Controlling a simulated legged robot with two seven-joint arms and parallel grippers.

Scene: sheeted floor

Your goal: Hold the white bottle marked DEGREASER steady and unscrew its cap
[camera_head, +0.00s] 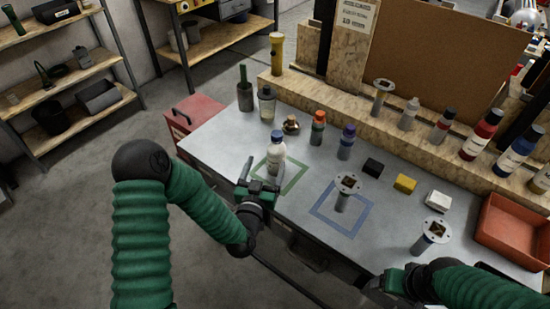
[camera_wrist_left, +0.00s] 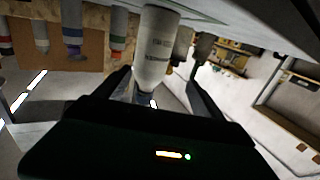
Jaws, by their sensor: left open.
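The white bottle (camera_head: 277,151) with a dark blue cap (camera_head: 277,136) stands upright at the green square outline on the grey bench. In the left wrist view, which is upside down, the white bottle (camera_wrist_left: 158,48) shows between my finger lines; its label text is too blurred to read. My left gripper (camera_head: 265,172) is open and empty, just on the near side of the bottle, with no clear contact. My right gripper (camera_head: 392,281) is low at the bench's near right edge, away from the bottle; its fingers are too unclear to judge.
A blue square outline (camera_head: 341,208) holds a flanged metal post (camera_head: 346,188). Orange-capped (camera_head: 317,128) and purple-capped (camera_head: 347,142) bottles stand behind the white bottle. Black (camera_head: 373,167), yellow (camera_head: 405,184) and white (camera_head: 438,201) blocks and a red-orange bin (camera_head: 512,232) lie to the right.

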